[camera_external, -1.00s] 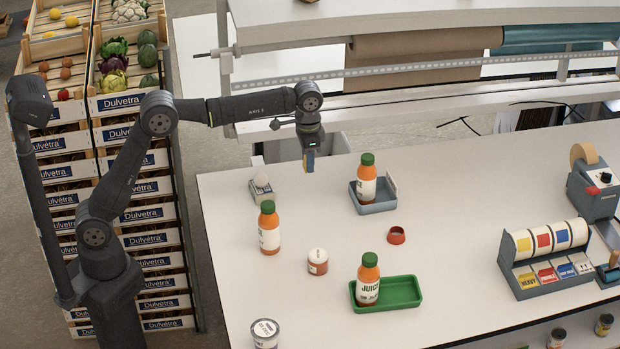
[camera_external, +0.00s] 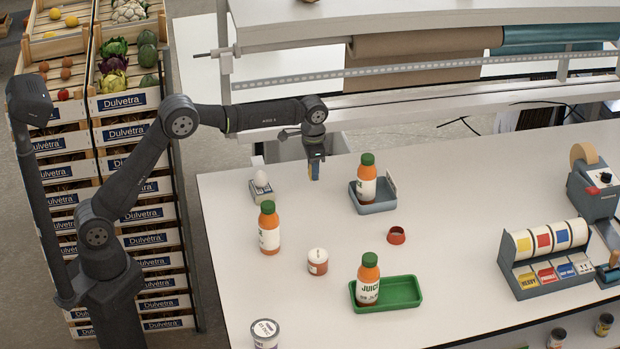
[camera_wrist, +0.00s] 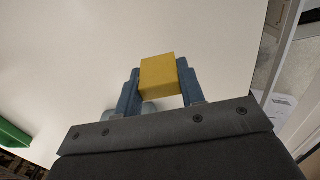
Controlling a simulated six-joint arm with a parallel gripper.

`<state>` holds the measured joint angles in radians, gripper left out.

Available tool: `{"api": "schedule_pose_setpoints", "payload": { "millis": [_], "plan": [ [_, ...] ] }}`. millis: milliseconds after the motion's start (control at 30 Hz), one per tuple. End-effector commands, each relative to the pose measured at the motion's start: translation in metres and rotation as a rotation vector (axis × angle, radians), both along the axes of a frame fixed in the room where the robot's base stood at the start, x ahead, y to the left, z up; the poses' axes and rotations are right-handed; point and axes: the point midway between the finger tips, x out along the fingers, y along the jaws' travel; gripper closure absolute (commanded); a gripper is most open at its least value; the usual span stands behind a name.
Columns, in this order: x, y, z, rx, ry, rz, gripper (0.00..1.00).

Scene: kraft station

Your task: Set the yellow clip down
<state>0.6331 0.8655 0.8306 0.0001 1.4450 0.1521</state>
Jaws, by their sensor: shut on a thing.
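My gripper (camera_external: 315,176) is over the far part of the white table, between the egg holder and the grey tray. In the wrist view, my gripper (camera_wrist: 158,88) is shut on the yellow clip (camera_wrist: 158,74), a yellow block between the two blue-grey fingers.
A white egg on a small grey holder (camera_external: 262,192) stands left of my gripper. A grey tray (camera_external: 378,208) with a juice bottle (camera_external: 367,180) is close on the right.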

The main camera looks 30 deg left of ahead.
Motion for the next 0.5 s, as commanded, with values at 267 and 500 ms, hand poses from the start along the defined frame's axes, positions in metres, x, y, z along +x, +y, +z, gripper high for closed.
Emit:
{"api": "schedule_pose_setpoints", "payload": {
  "millis": [267,500],
  "plan": [
    [0.0,0.001,-0.033,0.003,0.003,0.0,0.85],
    [0.001,0.0,-0.04,0.001,-0.001,0.0,0.85]
  ]
}}
